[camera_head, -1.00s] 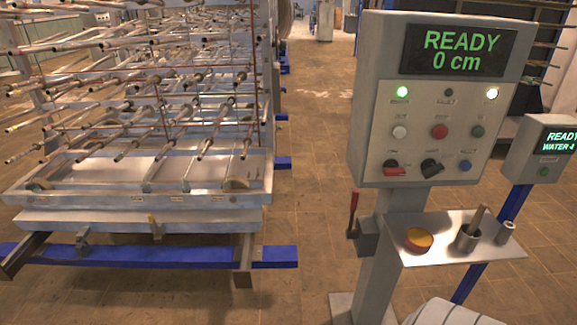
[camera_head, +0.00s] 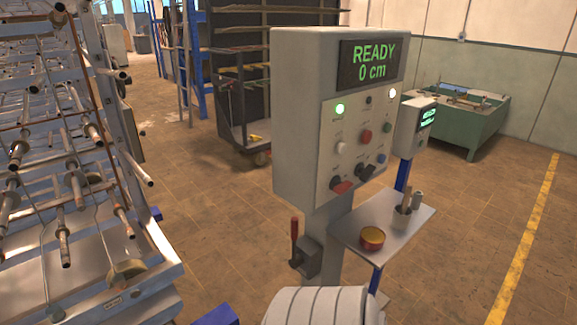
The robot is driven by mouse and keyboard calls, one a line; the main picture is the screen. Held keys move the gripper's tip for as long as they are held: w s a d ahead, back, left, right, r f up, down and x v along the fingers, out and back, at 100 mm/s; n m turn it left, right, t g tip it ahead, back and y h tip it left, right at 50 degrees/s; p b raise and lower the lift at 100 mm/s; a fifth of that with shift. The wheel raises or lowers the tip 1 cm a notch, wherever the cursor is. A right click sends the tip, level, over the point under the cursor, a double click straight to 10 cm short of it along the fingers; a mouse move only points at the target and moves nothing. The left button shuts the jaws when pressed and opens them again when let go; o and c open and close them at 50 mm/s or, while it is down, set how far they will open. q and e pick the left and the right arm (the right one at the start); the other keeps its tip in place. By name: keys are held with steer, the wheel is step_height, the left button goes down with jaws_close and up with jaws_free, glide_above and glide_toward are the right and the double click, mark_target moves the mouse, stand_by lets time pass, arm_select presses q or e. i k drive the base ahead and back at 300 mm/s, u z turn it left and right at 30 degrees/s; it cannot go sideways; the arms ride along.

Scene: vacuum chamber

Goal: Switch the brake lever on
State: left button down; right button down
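The brake lever (camera_head: 294,240) has a red handle and sticks upright from a dark grey box (camera_head: 308,257) on the left side of the control panel's post. The control panel (camera_head: 300,120) is a grey box whose screen (camera_head: 371,64) reads "READY 0 cm". Its face carries lit lamps, buttons and knobs. Neither of my grippers is in view. A white, ribbed rounded part at the bottom edge seems to be part of my own body.
A small shelf (camera_head: 350,228) on the post holds an orange-topped tin (camera_head: 372,239) and a cup with a tool (camera_head: 402,213). A rack of metal rods (camera_head: 60,170) stands at the left. A second small panel (camera_head: 412,125), a dark cart (camera_head: 235,130) and a green bench (camera_head: 455,122) stand behind.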

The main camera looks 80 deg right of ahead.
mark_target(297, 260)
steer(key=z, duration=0.85)
steer(key=i, duration=0.85)
steer(key=z, duration=0.85)
